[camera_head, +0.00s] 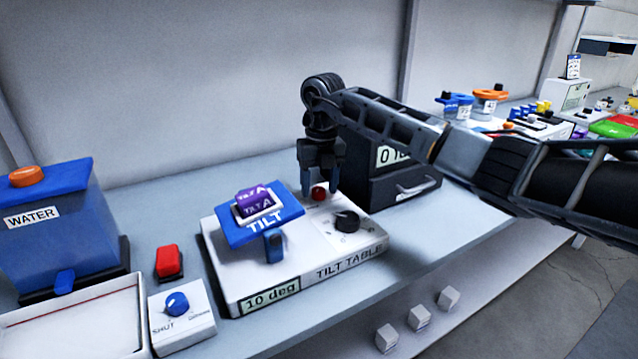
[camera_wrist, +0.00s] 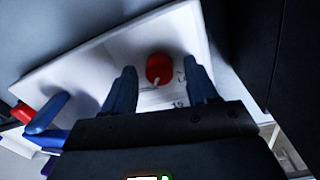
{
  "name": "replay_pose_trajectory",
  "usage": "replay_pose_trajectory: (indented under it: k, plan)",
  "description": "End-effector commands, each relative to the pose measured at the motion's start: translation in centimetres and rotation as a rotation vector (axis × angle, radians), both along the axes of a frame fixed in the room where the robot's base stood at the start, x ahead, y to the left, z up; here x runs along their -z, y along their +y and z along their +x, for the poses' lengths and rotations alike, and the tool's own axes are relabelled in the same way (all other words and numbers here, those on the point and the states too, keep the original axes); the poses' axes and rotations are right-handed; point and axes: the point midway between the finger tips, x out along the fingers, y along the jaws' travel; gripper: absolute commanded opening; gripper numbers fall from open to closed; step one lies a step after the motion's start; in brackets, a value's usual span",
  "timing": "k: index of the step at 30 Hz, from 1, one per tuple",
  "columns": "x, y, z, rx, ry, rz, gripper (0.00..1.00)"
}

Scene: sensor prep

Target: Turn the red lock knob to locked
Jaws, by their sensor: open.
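The red lock knob (camera_head: 318,194) sits on the back right part of the white tilt table base (camera_head: 225,270). In the wrist view the red knob (camera_wrist: 159,68) has a pale pointer mark at its lower edge and shows between and just beyond my fingertips. My gripper (camera_head: 320,185) points down over the knob with its fingers apart. In the wrist view my gripper (camera_wrist: 160,82) is open and holds nothing. Whether a finger touches the knob cannot be told. Any label beside the knob is too blurred to read.
A black dial (camera_head: 346,221) is close in front of the knob. The tilted blue plate (camera_head: 232,238) with a purple block (camera_head: 252,203) stands to the left. A dark drawer box (camera_head: 400,187) stands close behind right. A blue water tank (camera_head: 60,240) is far left.

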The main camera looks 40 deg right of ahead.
Motion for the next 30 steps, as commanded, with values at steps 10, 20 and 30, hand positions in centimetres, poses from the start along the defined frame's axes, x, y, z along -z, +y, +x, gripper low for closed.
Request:
replay_pose_trajectory:
  k: [10, 20, 30]
  plan:
    - [-0.02, 0.00, 0.00, 0.000, 0.000, 0.000, 0.30]
    - [-0.03, -0.02, -0.01, 0.001, 0.000, 0.000, 0.02]
    - [-0.01, -0.05, 0.02, -0.066, 0.000, -0.001, 0.02]
